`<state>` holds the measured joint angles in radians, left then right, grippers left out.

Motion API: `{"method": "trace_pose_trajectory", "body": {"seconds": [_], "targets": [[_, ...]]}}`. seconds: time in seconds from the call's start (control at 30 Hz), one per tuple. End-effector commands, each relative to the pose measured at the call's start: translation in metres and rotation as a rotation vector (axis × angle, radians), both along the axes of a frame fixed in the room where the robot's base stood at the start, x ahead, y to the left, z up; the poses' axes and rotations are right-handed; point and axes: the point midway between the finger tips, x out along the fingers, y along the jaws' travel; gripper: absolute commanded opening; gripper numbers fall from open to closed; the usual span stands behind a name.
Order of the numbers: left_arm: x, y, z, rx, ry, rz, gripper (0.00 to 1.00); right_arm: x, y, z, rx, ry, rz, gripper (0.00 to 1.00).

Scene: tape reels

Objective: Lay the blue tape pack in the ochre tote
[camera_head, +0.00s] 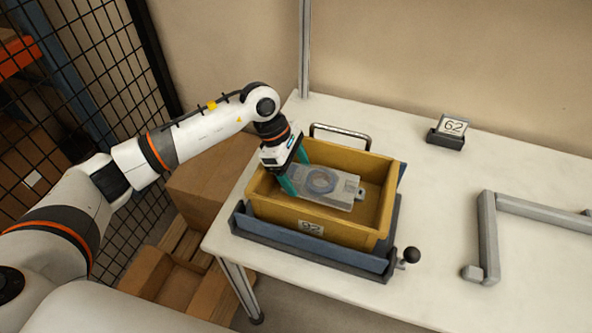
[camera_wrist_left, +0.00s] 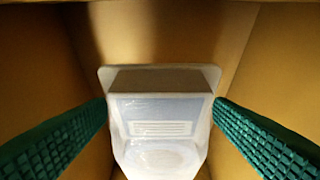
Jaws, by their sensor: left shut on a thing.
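The ochre tote (camera_head: 275,221) sits on a blue-grey tray on the white table in the head view. The blue tape pack (camera_head: 335,192), a clear flat case with a blue ring inside, lies within the tote's walls. Whether it touches the floor of the tote cannot be told. My left gripper (camera_head: 290,185) reaches into the tote from its left side, its green fingers at the pack's left end. It is shut on the pack. In the left wrist view the pack (camera_wrist_left: 160,130) shows between the two green fingers, with the tote's ochre walls around. My right gripper is not in view.
The blue-grey tray (camera_head: 318,249) has a black knob (camera_head: 412,255) at its right corner and a metal handle (camera_head: 340,131) behind. A grey bar frame (camera_head: 488,235) lies at right. Cardboard boxes stand left of the table.

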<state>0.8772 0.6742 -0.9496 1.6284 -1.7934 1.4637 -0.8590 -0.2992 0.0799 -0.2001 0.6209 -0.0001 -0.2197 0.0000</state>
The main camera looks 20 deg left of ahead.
Motion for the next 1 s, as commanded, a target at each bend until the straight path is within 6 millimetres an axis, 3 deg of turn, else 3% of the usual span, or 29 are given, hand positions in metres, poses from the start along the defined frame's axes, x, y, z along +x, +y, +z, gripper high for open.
{"method": "trace_pose_trajectory", "body": {"seconds": [0.2,0.23,0.33,0.67,0.87,0.9,1.0], "targets": [[0.000,0.000,-0.002,0.000,-0.001,0.000,0.48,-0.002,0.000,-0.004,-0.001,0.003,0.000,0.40],[0.000,0.000,-0.003,0.000,0.000,0.000,0.81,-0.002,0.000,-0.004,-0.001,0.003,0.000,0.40],[0.000,0.000,-0.003,0.000,0.000,0.000,0.97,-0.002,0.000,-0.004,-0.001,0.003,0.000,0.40],[0.000,0.000,0.000,0.000,0.000,0.001,0.97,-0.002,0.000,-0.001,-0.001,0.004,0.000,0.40],[0.000,0.000,0.017,-0.001,0.001,0.001,0.97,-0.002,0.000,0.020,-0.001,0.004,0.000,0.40],[0.002,0.005,0.018,0.000,-0.006,0.002,0.97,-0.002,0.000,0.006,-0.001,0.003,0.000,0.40],[0.002,0.014,0.039,0.001,-0.007,0.002,0.97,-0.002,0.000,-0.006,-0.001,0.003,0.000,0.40]]}}
